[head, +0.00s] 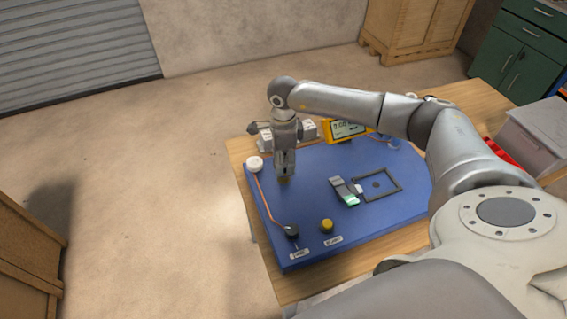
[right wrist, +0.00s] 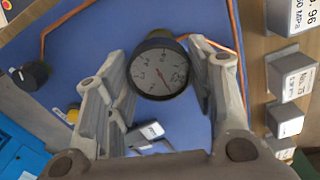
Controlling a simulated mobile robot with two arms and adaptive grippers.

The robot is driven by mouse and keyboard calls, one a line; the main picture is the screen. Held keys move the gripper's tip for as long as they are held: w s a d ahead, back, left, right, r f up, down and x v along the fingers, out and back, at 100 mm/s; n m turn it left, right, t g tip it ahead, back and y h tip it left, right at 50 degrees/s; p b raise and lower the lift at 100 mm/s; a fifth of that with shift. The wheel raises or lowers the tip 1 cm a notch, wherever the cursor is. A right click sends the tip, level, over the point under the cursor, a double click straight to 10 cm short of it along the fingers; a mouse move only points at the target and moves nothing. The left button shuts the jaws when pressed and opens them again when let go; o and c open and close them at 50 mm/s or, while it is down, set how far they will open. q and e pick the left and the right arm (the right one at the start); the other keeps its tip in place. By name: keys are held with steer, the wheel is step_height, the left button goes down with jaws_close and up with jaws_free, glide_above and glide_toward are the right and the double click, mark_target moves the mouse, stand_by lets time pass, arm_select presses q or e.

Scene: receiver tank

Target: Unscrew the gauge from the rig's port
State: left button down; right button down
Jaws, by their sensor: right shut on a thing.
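My right gripper (head: 285,174) points down over the left part of the blue rig board (head: 300,205). Its fingers are shut on the gauge, one on each side of it. In the head view the gripper mostly hides the gauge; a small brass-coloured bit (head: 284,181) shows just under the fingertips. The port under the gauge is hidden, so I cannot tell how far the thread is engaged. My left gripper is not in view.
A copper pipe (head: 263,203) runs along the board's left side to a black knob (head: 291,230). A yellow knob (head: 327,226), a grey-green device (head: 345,191) and a black frame (head: 398,184) are to the right. A yellow meter (head: 347,128) and white blocks (head: 306,130) stand behind.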

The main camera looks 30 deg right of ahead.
steer(key=n, duration=0.4)
steer(key=shift+r+n, duration=0.1)
steer(key=shift+n, duration=0.2)
steer(key=n, duration=0.3)
steer(key=shift+n, duration=0.3)
steer(key=shift+r+p, duration=1.5)
steer(key=shift+r, duration=1.55)
steer(key=shift+f, duration=0.1)
